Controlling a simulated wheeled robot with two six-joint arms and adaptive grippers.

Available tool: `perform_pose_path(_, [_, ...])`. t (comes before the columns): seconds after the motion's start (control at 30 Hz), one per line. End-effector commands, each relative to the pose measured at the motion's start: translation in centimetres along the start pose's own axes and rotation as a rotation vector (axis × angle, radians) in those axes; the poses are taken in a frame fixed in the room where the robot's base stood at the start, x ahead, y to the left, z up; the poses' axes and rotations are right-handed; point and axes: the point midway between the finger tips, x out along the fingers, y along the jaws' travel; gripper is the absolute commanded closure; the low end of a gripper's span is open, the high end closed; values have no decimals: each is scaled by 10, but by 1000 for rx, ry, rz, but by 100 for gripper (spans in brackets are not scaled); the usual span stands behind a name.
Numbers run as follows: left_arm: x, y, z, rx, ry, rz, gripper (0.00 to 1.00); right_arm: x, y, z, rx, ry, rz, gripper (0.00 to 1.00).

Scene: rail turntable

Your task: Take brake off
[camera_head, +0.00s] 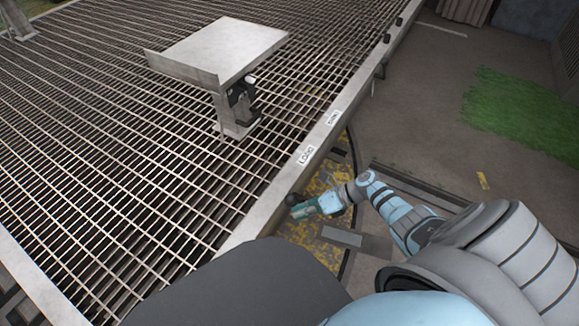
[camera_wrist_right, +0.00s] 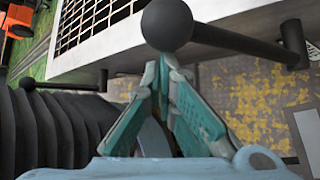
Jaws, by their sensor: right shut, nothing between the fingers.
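The brake lever shows as a black ball knob (camera_head: 291,199) at the near edge of the grated turntable deck (camera_head: 262,213). In the right wrist view the ball (camera_wrist_right: 167,25) sits on a black rod (camera_wrist_right: 235,42) that runs right to a dark upright post. My right gripper (camera_head: 303,209) is shut and empty, with its teal fingers pointing at the ball. In the wrist view its fingertips (camera_wrist_right: 163,62) meet just below the ball; I cannot tell whether they touch it. My left gripper is not in view.
Two small white labels (camera_head: 306,155) lie on the deck's edge beam; their text is hard to read. A raised metal box (camera_head: 222,50) stands on the grating. Rusty yellow flooring (camera_head: 305,231) lies below the edge. Open ground is at the right.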

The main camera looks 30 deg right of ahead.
Motion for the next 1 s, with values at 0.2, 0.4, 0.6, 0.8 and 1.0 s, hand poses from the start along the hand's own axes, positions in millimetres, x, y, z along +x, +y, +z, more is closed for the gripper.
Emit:
perform_pose_path(0.2, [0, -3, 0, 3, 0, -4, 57, -1, -1, 6, -6, -10, -4, 100])
perform_pose_path(0.4, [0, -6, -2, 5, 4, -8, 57, -1, -1, 6, -7, -10, -3, 100])
perform_pose_path(0.6, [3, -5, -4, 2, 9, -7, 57, 9, 0, -9, -5, -4, 1, 100])
perform_pose_path(0.8, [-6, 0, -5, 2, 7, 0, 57, -6, 0, -25, -7, 3, -2, 100])
perform_pose_path(1.0, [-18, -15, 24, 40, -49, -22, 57, -50, -2, -24, -9, 8, 3, 100])
